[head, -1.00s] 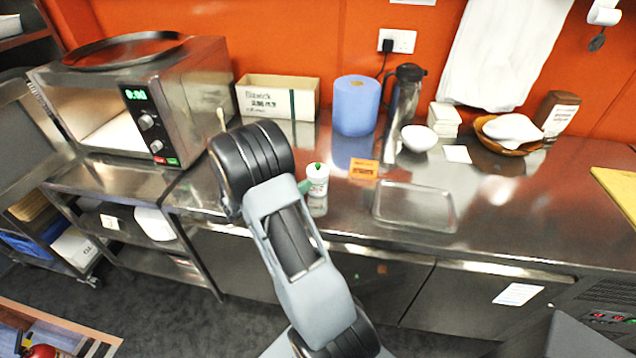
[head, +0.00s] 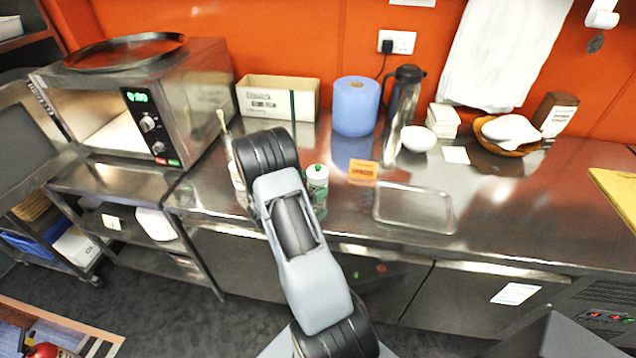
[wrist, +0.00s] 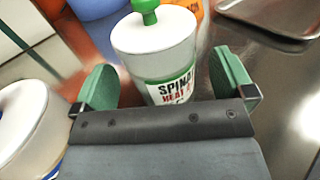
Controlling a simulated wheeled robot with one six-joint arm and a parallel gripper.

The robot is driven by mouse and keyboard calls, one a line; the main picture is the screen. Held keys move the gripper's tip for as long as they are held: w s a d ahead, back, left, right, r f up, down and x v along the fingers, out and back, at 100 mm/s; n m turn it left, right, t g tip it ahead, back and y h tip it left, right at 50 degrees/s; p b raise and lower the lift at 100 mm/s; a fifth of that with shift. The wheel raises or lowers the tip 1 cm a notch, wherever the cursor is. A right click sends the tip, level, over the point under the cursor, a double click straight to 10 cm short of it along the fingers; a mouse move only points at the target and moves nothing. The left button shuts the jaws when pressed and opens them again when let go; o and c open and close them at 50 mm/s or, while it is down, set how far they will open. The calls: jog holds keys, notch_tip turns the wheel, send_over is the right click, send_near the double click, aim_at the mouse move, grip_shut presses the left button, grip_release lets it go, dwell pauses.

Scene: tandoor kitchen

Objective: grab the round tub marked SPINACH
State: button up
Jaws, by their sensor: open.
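The round SPINACH tub (head: 317,186) stands upright on the steel counter, just right of my arm in the head view. It has a white lid with a green knob and a green-and-white label. In the wrist view the tub (wrist: 158,55) shows its SPINACH lettering, with red text below. My gripper (wrist: 166,78) is open, with one green finger on each side of the tub's lower part. I cannot tell whether either finger touches it. In the head view my arm hides the gripper.
A white-lidded container (wrist: 22,120) stands close left of my gripper. A blue roll (head: 355,106), an orange card (head: 363,172) and a carton (head: 278,98) are behind the tub.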

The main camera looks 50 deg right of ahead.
jog(key=shift+s+d, duration=0.1)
jog(key=shift+d, duration=0.5)
jog(key=c, duration=1.1)
